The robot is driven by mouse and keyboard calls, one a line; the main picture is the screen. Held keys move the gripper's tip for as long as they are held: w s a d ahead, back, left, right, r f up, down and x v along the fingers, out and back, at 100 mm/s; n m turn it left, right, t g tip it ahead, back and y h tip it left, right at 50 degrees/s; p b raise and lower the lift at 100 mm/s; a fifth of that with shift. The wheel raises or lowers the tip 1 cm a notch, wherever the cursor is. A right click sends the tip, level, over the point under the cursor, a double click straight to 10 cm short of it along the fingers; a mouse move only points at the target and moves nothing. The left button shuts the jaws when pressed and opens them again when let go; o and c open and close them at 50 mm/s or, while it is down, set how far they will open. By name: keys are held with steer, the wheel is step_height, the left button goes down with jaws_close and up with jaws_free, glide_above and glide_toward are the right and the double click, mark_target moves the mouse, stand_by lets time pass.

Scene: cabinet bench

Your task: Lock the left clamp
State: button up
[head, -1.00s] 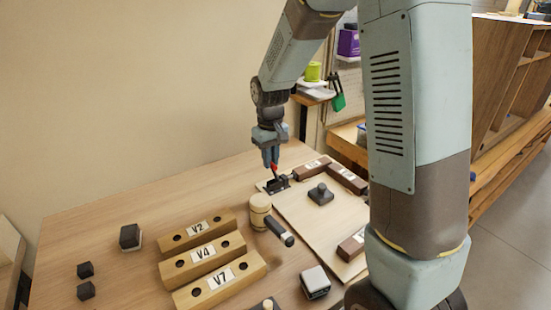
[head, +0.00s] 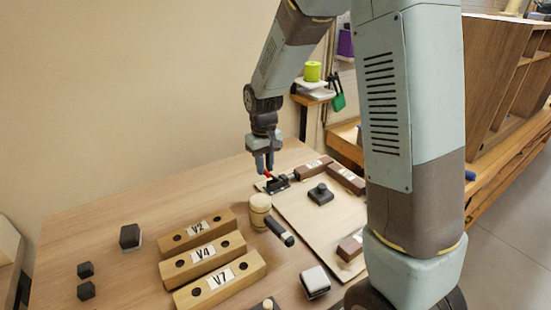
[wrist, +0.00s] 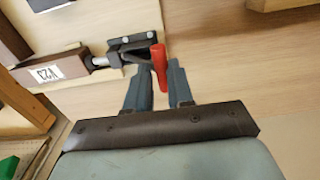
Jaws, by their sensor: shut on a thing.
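The left clamp (head: 278,186) is a dark toggle clamp on the far left corner of a light wooden board (head: 297,219). Its red handle (head: 267,174) stands tilted to the left in the head view. My gripper (head: 264,170) is at this handle. In the wrist view, the red handle (wrist: 159,66) lies between the fingertips of my gripper (wrist: 163,76), and the clamp's dark body (wrist: 133,45) is just beyond them. The clamp's plunger tip points at a brown block with a label (wrist: 50,70); I cannot tell whether it presses on it.
A wooden mallet (head: 261,211) lies close in front of the clamp. Wooden blocks labelled V2 (head: 197,229), V4 (head: 203,252) and V7 (head: 220,281) stand at the front. A dark knob (head: 320,194) sits on the board.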

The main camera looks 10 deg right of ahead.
steer(key=shift+s+a+f, duration=0.15)
steer(key=shift+f, duration=0.1)
steer(key=shift+o, duration=0.2)
steer(key=shift+s+a+f, duration=0.15)
steer(key=shift+a+f, duration=0.25)
steer(key=shift+f, duration=0.3)
steer(key=shift+s+a+f, duration=0.1)
steer(key=shift+f, duration=0.05)
steer(key=shift+o, duration=1.1)
steer(key=shift+a+f, duration=0.1)
steer(key=shift+f, duration=0.05)
steer(key=o, duration=0.4)
step_height(320, 180, up, 7)
